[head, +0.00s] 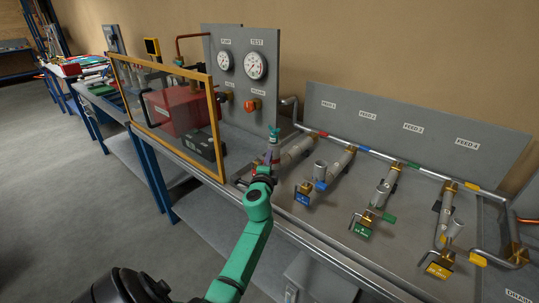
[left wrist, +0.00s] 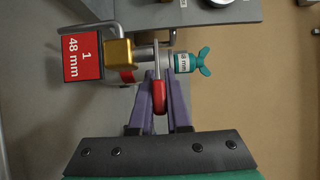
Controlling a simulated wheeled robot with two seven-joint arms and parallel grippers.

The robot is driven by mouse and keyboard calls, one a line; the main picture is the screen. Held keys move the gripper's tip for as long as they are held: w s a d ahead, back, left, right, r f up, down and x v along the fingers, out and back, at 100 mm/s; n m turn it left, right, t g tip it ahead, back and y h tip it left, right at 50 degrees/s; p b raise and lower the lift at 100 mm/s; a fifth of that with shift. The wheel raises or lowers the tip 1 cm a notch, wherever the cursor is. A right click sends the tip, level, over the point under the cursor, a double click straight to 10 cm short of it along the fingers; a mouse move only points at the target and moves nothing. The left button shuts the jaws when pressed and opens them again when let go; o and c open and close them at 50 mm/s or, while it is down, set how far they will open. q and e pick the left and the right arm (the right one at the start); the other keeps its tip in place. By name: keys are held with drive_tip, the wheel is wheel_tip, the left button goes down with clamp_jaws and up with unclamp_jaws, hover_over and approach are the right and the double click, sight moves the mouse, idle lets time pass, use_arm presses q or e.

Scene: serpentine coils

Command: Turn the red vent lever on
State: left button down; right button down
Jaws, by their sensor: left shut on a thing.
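The red vent lever (left wrist: 160,97) hangs between the purple fingers of my left gripper (left wrist: 160,84) in the left wrist view. The gripper is shut on it. A red tag (left wrist: 84,55) reading "1 48 mm" is beside the brass block. In the head view my left gripper (head: 267,163) reaches the first pipe branch, below the teal fitting (head: 273,134); it hides most of the lever there. My right gripper is in neither view.
Branches with blue (head: 303,199), green (head: 363,230) and yellow (head: 437,269) tags stand to the right on the grey bench. A yellow-framed clear panel (head: 215,130) stands just left of my arm. A panel with two gauges (head: 257,65) rises behind.

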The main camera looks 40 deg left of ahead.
sight(262, 160)
use_arm(q)
drive_tip(key=m+t+h, duration=0.1)
drive_tip(key=m+h, duration=0.1)
drive_tip(key=h, duration=0.1)
drive_tip(key=s+m+t+h, duration=0.1)
drive_tip(key=m+h, duration=0.1)
drive_tip(key=h, duration=0.1)
drive_tip(key=shift+s+r+m+t+h+p, duration=0.2)
drive_tip(key=shift+m+t+h+p, duration=0.1)
drive_tip(key=shift+h, duration=0.1)
drive_tip(key=shift+s+f+m+h, duration=0.1)
drive_tip(key=shift+m+h, duration=0.4)
drive_tip(key=shift+h, duration=0.3)
drive_tip(key=m+h+b, duration=0.1)
drive_tip(key=h+b, duration=0.1)
drive_tip(key=s+m+h+b, duration=0.1)
drive_tip(key=m+h+b, duration=0.1)
drive_tip(key=h, duration=0.1)
drive_tip(key=shift+a+f+m+h+b, duration=0.1)
drive_tip(key=shift+a+m+h+b, duration=0.05)
drive_tip(key=shift+m+h+b, duration=0.2)
drive_tip(key=shift+s+r+m+h+b, duration=0.2)
drive_tip(key=shift+m+h+b, duration=0.35)
drive_tip(key=shift+h+b, duration=0.3)
drive_tip(key=shift+r+g, duration=0.1)
drive_tip(key=shift+g, duration=0.3)
drive_tip(key=shift+a+h, duration=0.1)
drive_tip(key=shift+h, duration=0.2)
